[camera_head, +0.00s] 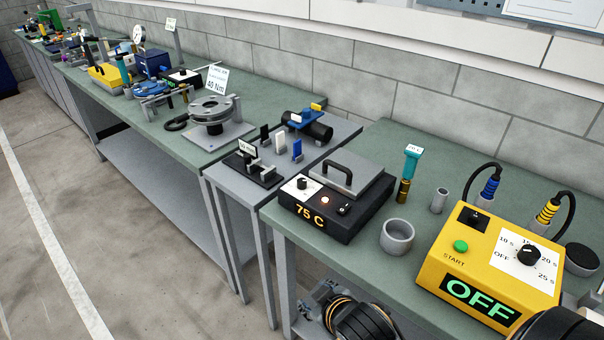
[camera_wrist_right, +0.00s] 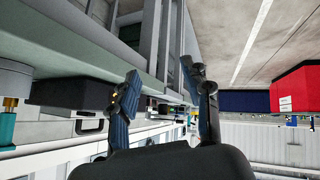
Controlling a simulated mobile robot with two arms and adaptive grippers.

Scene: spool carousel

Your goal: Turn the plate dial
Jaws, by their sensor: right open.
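The hot plate (camera_head: 330,219) is a dark box with a grey handled lid, near the left end of the near green bench. Its front shows "75 C" in yellow. The plate dial (camera_head: 303,184) is a small black knob on a white panel at its left; its pointer is too small to read. A lit orange lamp is to its right. My right gripper (camera_head: 318,298) is low in front of the bench edge, below and apart from the hot plate. In the right wrist view, its fingers (camera_wrist_right: 160,75) are apart and empty, and the hot plate (camera_wrist_right: 70,92) appears upside down.
A grey cup (camera_head: 397,237), a teal-topped tool (camera_head: 409,170) and a yellow box reading "OFF" (camera_head: 487,262) stand right of the hot plate. A lower grey table (camera_head: 232,184) with small fixtures is to the left. The floor aisle (camera_head: 120,240) is clear.

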